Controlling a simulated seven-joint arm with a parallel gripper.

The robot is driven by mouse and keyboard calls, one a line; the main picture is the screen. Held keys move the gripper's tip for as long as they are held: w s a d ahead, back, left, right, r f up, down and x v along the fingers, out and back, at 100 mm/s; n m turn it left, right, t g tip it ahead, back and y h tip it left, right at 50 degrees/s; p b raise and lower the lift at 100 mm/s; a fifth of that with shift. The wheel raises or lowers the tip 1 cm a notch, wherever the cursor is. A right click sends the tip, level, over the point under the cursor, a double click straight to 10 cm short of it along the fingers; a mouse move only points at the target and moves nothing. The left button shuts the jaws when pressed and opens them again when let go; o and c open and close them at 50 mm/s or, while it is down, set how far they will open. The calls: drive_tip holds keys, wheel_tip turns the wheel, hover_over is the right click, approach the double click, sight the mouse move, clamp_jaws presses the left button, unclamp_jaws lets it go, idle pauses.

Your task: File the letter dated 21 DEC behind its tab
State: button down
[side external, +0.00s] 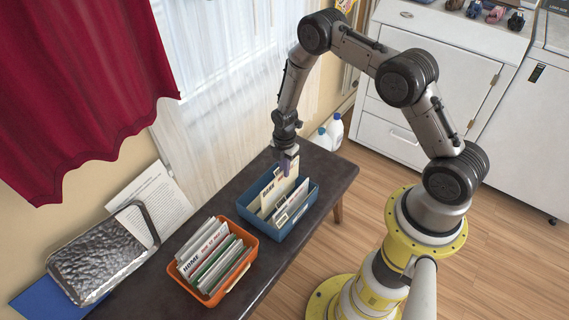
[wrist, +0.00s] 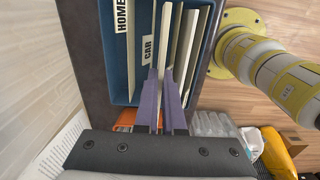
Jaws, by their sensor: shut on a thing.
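My gripper (side external: 287,163) is over the blue tote (side external: 311,196), pointing down. Its purple fingers (wrist: 162,100) are shut on a thin pale sheet (wrist: 165,38) that stands upright among the cards in the tote. No date on the sheet is readable, so I cannot tell if it is the 21 DEC letter. In the wrist view, a tab marked CAR (wrist: 147,49) is just left of the fingers. A tab marked HOME (wrist: 121,16) is further left. Several pale cards stand right of the fingers. The sheet's lower edge is hidden in the tote.
An orange tote (side external: 253,246) packed with cards stands on the dark bench (side external: 335,172). A crumpled metal tray (side external: 95,255) and a printed page (side external: 158,198) are at the left. A red curtain (side external: 80,90) hangs behind. The bench's right end is clear.

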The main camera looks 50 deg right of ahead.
drive_tip(key=shift+f, duration=2.3)
drive_tip(key=c, duration=0.9)
unclamp_jaws()
drive_tip(key=shift+c, duration=0.2)
drive_tip(key=shift+r, duration=0.15)
wheel_tip(320, 180, up, 14)
drive_tip(key=shift+f, duration=0.2)
